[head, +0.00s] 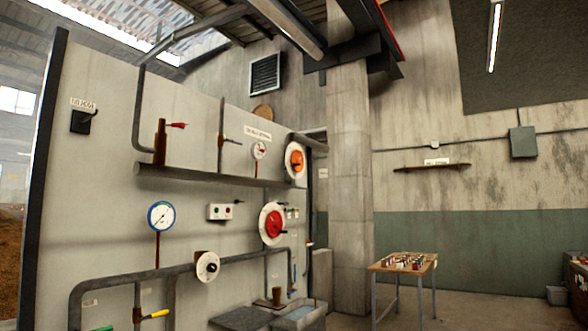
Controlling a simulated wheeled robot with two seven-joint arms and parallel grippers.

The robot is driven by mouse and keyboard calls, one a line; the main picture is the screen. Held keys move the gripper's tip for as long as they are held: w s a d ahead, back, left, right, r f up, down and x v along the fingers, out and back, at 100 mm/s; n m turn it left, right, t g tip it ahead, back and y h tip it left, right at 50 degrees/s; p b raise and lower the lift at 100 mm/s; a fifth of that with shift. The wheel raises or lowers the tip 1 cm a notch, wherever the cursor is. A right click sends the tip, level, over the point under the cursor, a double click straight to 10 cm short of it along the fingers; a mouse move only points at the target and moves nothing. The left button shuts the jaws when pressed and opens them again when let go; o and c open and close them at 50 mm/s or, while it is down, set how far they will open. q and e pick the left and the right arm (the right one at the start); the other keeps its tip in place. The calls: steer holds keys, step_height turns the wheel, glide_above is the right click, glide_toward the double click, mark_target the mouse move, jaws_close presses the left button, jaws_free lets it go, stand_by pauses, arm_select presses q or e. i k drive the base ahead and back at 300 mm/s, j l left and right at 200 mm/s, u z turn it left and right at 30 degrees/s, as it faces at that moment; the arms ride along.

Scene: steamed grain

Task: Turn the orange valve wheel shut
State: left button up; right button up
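The orange valve wheel (297,160) is a small orange disc on a white round backing, high on the right part of the grey wall panel. A dark handle or pointer shows at its centre; I cannot tell how far it is turned. Below it and slightly left, a red wheel (273,226) sits on a larger white round plate. Neither of my grippers shows in the head view, and nothing is seen touching the wheel.
A wooden table (430,257) with small items stands right of a concrete pillar (348,190). The floor (470,312) around the table is open.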

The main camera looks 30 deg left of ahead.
mark_target(296, 160)
steer(key=i+j+u, duration=0.3)
steer(key=i, duration=0.25)
steer(key=i+u, duration=0.3)
steer(key=i, duration=2.65)
steer(key=i+u, duration=0.25)
steer(key=i, duration=0.25)
steer(key=i+l+u, duration=0.25)
steer(key=i, duration=0.2)
steer(key=i+l+u, duration=0.25)
steer(key=i, duration=0.25)
steer(key=j, duration=0.1)
